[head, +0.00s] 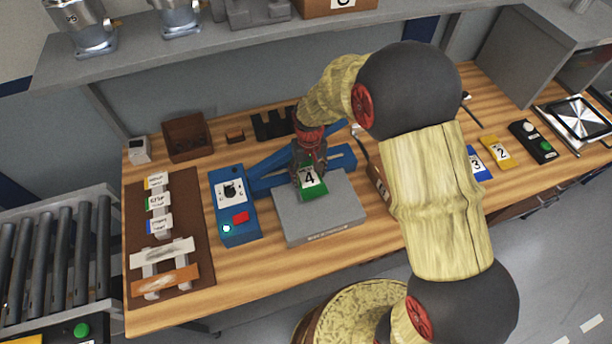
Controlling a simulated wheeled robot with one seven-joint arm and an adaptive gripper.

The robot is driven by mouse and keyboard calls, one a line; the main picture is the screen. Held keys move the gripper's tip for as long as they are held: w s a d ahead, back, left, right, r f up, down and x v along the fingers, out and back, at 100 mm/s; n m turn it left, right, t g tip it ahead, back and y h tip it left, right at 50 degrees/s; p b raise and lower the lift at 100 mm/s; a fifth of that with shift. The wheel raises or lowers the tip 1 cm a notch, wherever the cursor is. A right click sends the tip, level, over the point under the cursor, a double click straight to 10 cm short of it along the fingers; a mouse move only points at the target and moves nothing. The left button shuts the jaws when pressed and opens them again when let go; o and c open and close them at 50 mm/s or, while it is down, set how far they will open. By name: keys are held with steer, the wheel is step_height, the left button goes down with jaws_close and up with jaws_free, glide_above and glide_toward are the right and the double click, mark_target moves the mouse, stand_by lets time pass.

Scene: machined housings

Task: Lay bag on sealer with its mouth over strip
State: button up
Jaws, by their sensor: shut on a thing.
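My gripper (312,172) is shut on a green piece marked 4 (311,180), above or on a grey slab (318,222). The gripper hides part of the piece, and I cannot tell whether it touches the slab. I cannot clearly make out a bag or its mouth; the green piece may be part of it. The blue sealer has a control box (234,208) with a dial and a red button, left of the slab. Its blue bars (272,182) run behind the slab, partly hidden by my gripper. I cannot make out the strip.
A brown board (196,238) with labelled holders lies at the left. A brown bin (187,138) and a black rack (270,124) stand at the back. Pieces marked 3 (477,163) and 2 (497,151) lie right of my arm. Bare wood shows along the front edge.

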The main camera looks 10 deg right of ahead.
steer(key=shift+s+d+f, duration=0.15)
steer(key=shift+d+f, duration=0.05)
steer(key=shift+f, duration=0.2)
steer(key=shift+s+d+r, duration=0.1)
steer(key=shift+f+b, duration=0.3)
steer(key=shift+f, duration=0.15)
steer(key=o, duration=1.4)
